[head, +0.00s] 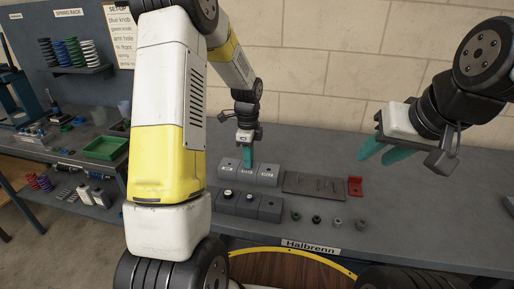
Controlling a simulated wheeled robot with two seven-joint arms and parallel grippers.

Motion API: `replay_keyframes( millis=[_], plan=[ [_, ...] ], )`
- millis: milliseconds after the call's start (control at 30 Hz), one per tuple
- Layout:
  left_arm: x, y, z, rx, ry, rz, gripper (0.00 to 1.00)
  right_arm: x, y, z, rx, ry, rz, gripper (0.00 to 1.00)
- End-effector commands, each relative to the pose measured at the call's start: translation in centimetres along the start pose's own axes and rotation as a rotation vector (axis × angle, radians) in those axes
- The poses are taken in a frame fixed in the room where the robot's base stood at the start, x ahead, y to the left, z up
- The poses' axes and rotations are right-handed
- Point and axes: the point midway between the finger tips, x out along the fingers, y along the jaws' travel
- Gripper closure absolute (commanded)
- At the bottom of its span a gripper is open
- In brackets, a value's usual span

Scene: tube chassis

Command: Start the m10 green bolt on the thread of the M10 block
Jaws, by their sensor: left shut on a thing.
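A row of three grey blocks (229,168) with white labels stands on the bench; the labels are too small to read surely, so I cannot tell which is the M10 block. My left gripper (248,163) points down over the middle block, its teal fingers shut, with the tips at or just above its top. The m10 green bolt is not clearly visible; the fingers hide what they grip, and I cannot tell whether it touches the thread. My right gripper (383,153) is raised to the right, its teal fingers apart and empty.
A second row of dark blocks (247,207) stands in front, with knobs on two. Several small fasteners (316,219) lie to its right. A flat grey plate (314,184) and a red bracket (355,186) lie beside the blocks. A green tray (104,148) is at left. The right bench is clear.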

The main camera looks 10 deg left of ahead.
Motion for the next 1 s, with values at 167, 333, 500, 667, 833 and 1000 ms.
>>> replay_keyframes(
  millis=[167, 333, 500, 667, 833, 1000],
  plan=[
    [0.1, 0.0, 0.0, 0.000, 0.000, 0.000, 1.00, 0.0, 0.0, 0.0, 0.000, 0.000, 0.000, 0.64],
    [0.1, 0.0, 0.0, 0.000, 0.000, 0.000, 0.56, 0.0, 0.0, 0.0, 0.000, 0.000, 0.000, 0.64],
    [0.0, 0.0, 0.0, 0.000, 0.000, 0.000, 0.56, 0.0, 0.0, 0.0, 0.000, 0.000, 0.000, 0.64],
    [-0.3, 0.0, 0.0, 0.000, 0.000, -0.001, 0.56, 0.0, 0.0, 0.0, 0.000, 0.000, 0.000, 0.64],
    [-2.7, -0.1, 0.0, 0.000, 0.001, -0.005, 0.56, 0.0, 0.0, 0.0, 0.000, 0.000, 0.000, 0.64],
    [-5.6, -0.1, 0.0, -0.001, 0.001, -0.003, 0.56, 0.0, 0.0, 0.0, 0.000, 0.000, 0.000, 0.64]
  ],
)
